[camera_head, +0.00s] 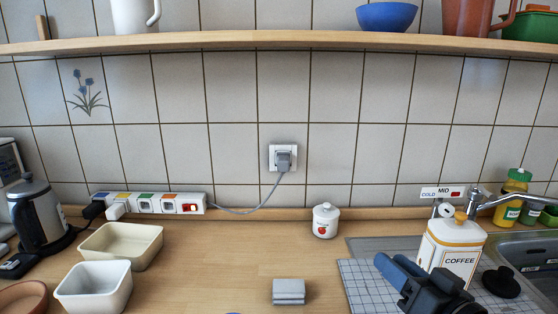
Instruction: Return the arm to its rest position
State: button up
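My gripper (391,262) shows at the bottom right of the head view, with a black body and two blue fingers angled toward the upper left. The fingers lie side by side, close together; whether there is a gap between the tips is not clear. No object shows in them. It is in front of and slightly left of the white coffee canister (459,260), over the gridded mat (357,284); I cannot tell whether it touches either. The rest of my arm is mostly out of frame. No fridge is in view.
The counter (220,265) is clear in the middle, apart from a small grey block (289,291) and a white lidded jar (326,221). The sink (530,255) and faucet (490,199) are right. Two bowls (95,287) (121,246) and a kettle (40,215) stand left. A shelf (280,41) spans above.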

jog(key=s+f+m+h, duration=0.1)
jog(key=s+f+h, duration=0.1)
jog(key=s+f, duration=0.35)
jog(key=s+f+m+g+h, duration=0.1)
jog(key=s+f+h, duration=0.1)
jog(key=s, duration=0.7)
jog(key=s+f+m+h, duration=0.1)
jog(key=s+f+h, duration=0.1)
jog(key=s+f, duration=0.35)
jog(key=s+r+n, duration=0.1)
jog(key=s+r, duration=0.2)
jog(key=s, duration=0.8)
jog(key=s+d+r+n, duration=0.1)
jog(key=s+r+n, duration=0.1)
jog(key=s, duration=0.8)
jog(key=shift+s+d+r+g, duration=0.25)
jog(key=shift+s+r+g, duration=0.1)
jog(key=shift+r, duration=0.25)
